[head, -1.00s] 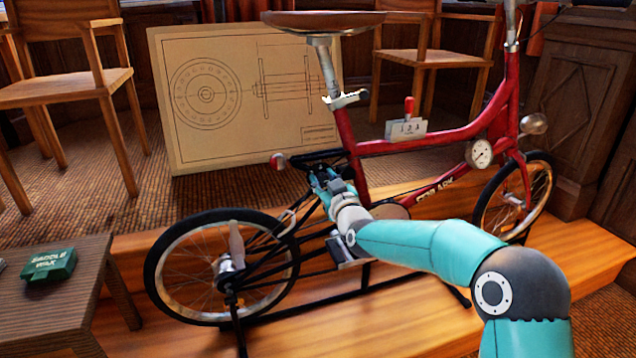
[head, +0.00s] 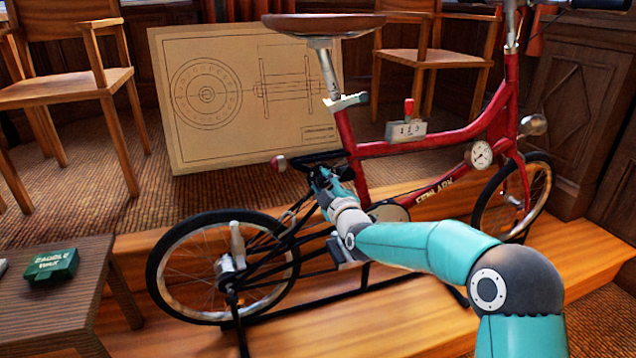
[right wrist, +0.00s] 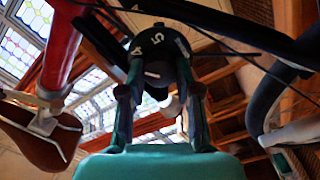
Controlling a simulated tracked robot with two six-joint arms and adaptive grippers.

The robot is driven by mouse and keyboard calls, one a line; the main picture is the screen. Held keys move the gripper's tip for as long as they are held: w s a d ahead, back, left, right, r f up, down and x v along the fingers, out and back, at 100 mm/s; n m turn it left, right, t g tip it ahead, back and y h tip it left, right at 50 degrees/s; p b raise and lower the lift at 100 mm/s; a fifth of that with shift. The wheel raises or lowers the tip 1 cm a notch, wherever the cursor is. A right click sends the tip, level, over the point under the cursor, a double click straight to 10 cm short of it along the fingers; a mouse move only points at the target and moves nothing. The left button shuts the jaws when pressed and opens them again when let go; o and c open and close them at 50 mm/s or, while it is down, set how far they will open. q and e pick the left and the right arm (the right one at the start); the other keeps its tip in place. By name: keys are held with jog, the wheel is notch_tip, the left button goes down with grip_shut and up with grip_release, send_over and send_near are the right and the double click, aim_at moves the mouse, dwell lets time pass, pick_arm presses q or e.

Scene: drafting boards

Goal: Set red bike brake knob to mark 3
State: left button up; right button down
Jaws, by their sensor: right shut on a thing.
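The red bike (head: 430,145) stands on a wooden platform. My right gripper (head: 322,180) is at the bike's dark rear frame, below the seat post. In the right wrist view my right gripper (right wrist: 160,95) is shut on a dark round knob (right wrist: 160,42). The white figures 4 and 5 show on the knob's rim; no mark 3 and no pointer can be made out. The fingers lie on both sides of the knob. In the head view my gripper hides the knob. My left gripper is not in view.
A small red lever on a plate marked 1, 2, 3 (head: 405,130) sits on the red tube. A round dial (head: 479,154) is near the front. The saddle (head: 322,24) is above. A side table (head: 60,310) with a green wax tin (head: 52,265) stands at left.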

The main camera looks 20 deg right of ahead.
jog(key=n, duration=0.3)
jog(key=f+n+p, duration=0.1)
jog(key=n, duration=0.2)
jog(key=shift+d, duration=0.1)
jog(key=n+p, duration=0.1)
jog(key=n, duration=0.5)
jog(key=shift+n, duration=0.4)
jog(key=shift+d, duration=0.1)
jog(key=c, duration=0.8)
grip_release()
jog(key=shift+r, duration=0.2)
jog(key=s, duration=1.2)
jog(key=shift+d, duration=0.15)
